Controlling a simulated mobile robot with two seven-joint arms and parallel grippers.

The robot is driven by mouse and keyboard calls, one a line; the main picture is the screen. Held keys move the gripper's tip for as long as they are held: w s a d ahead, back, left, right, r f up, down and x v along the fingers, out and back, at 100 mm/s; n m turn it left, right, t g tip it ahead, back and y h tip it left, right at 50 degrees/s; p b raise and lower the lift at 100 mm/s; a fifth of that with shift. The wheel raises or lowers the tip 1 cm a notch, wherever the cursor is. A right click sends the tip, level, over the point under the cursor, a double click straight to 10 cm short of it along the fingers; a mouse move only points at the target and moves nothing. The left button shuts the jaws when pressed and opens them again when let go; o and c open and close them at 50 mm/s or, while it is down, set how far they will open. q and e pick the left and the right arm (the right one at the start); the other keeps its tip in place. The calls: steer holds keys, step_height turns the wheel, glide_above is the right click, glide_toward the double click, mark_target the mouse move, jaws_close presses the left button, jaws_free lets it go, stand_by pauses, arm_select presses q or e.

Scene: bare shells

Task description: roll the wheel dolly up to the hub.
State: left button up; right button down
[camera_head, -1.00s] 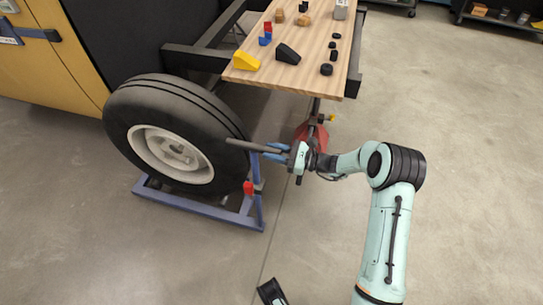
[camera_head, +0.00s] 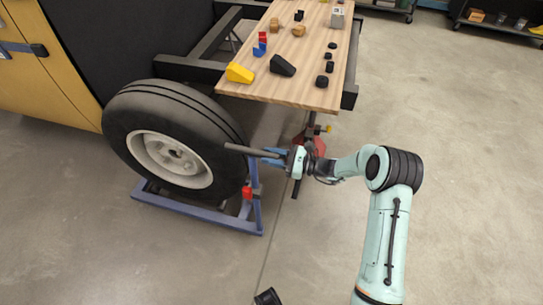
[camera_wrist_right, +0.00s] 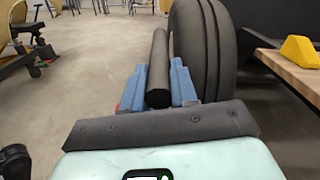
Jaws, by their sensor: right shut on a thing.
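The wheel dolly (camera_head: 195,212) is a low blue frame on the floor with a blue post at its right. A large black tyre with a pale rim (camera_head: 172,160) stands upright on it. My right gripper (camera_head: 272,155) has blue fingers shut on the dark bar handle (camera_head: 242,150) at the wheel's right side. In the right wrist view the bar (camera_wrist_right: 159,75) lies between the two fingers (camera_wrist_right: 158,88), with the tyre (camera_wrist_right: 203,48) just to the right. The hub is not visible; the wheel may hide it.
A black vehicle frame (camera_head: 185,67) and yellow body panel (camera_head: 40,75) lie behind the wheel. A wooden bench top (camera_head: 300,75) with small blocks and wedges juts out above right. A red object (camera_head: 312,142) is under it. Open floor lies at the front and right.

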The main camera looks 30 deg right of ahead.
steer(key=c, duration=1.1)
jaws_free()
steer(key=shift+w+d+r, duration=0.1)
steer(key=shift+w+d, duration=0.05)
steer(key=shift+d, duration=0.2)
steer(key=shift+o, duration=1.1)
arm_select(q)
steer(key=shift+s+d+r+p, duration=0.25)
steer(key=shift+s+r+p, duration=0.2)
steer(key=shift+r+p, duration=0.1)
arm_select(e)
steer(key=v, duration=1.3)
